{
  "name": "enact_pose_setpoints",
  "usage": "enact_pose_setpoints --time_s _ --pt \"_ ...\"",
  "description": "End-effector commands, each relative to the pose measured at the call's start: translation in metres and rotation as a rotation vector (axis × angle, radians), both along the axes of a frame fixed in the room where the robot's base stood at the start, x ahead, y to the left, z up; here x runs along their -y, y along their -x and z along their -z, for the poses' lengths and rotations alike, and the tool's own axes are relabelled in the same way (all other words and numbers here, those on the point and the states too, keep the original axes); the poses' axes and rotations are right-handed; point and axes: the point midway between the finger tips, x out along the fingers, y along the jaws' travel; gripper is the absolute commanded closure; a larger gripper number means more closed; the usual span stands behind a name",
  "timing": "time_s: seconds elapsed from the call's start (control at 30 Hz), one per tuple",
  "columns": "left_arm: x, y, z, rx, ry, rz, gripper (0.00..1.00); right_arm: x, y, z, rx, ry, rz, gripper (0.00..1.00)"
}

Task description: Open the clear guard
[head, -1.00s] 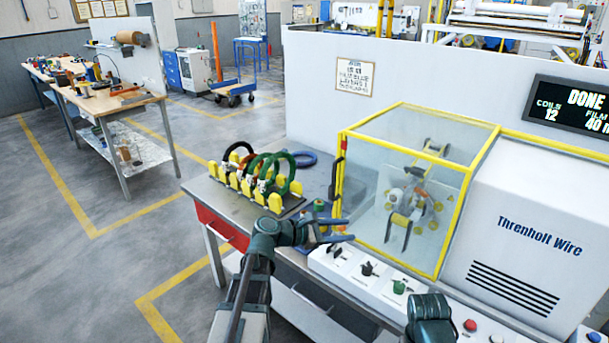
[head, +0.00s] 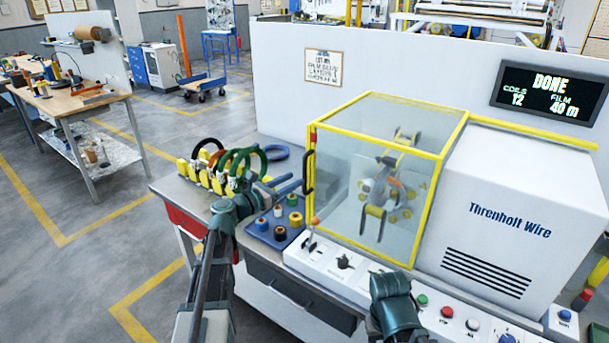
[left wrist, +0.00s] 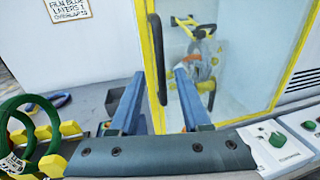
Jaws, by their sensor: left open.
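The clear guard (head: 385,165) is a see-through box with a yellow frame over the wrapping machine, and it looks closed. Its black upright handle (head: 308,170) is on the left front edge. In the left wrist view the handle (left wrist: 157,60) stands just beyond and between my finger tips, near the guard's yellow post (left wrist: 144,90). My left gripper (head: 288,184) is open and empty, its blue fingers pointing at the handle, apparently without touching it. It also shows in the left wrist view (left wrist: 160,82). My right arm shows only as a link at the bottom; its jaws are out of sight.
A rack of green and other coils (head: 225,165) stands left of my gripper. A blue tray (head: 262,236) with several small spools sits below it. The control panel (head: 335,270) with levers and buttons runs along the front. A screen (head: 549,93) reads DONE.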

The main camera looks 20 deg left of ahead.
Motion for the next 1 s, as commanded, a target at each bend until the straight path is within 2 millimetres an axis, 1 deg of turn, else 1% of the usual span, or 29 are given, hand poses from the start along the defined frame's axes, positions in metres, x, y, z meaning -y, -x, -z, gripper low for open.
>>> enact_pose_setpoints --time_s 0.03,0.1,0.3,0.5,0.77,0.8,0.87,1.0 --pt "0.006 -0.011 0.0 0.0 0.0 0.004 0.53 0.0 0.0 0.0 0.0 0.0 0.0 0.5" --pt "0.011 -0.021 0.0 0.0 0.0 0.002 0.53 0.0 0.0 0.0 0.0 0.0 0.0 0.5" --pt "0.024 -0.042 0.0 0.001 -0.001 0.001 0.53 0.0 0.0 0.0 0.0 0.0 0.0 0.5" --pt "0.03 -0.049 0.0 0.001 -0.001 0.001 0.53 0.0 0.0 0.0 0.0 0.0 0.0 0.5" --pt "0.03 -0.049 0.0 0.001 -0.001 0.001 0.53 0.0 0.0 0.0 0.0 0.0 0.0 0.5" --pt "0.03 -0.049 0.0 0.001 -0.001 0.0 0.56 0.0 0.0 0.0 0.0 0.0 0.0 0.5" --pt "0.03 -0.049 0.0 0.001 -0.001 0.001 0.67 0.0 0.0 0.0 0.0 0.0 0.0 0.5" --pt "0.03 -0.049 0.0 0.001 -0.001 0.001 0.92 0.0 0.0 0.0 0.0 0.0 0.0 0.5"
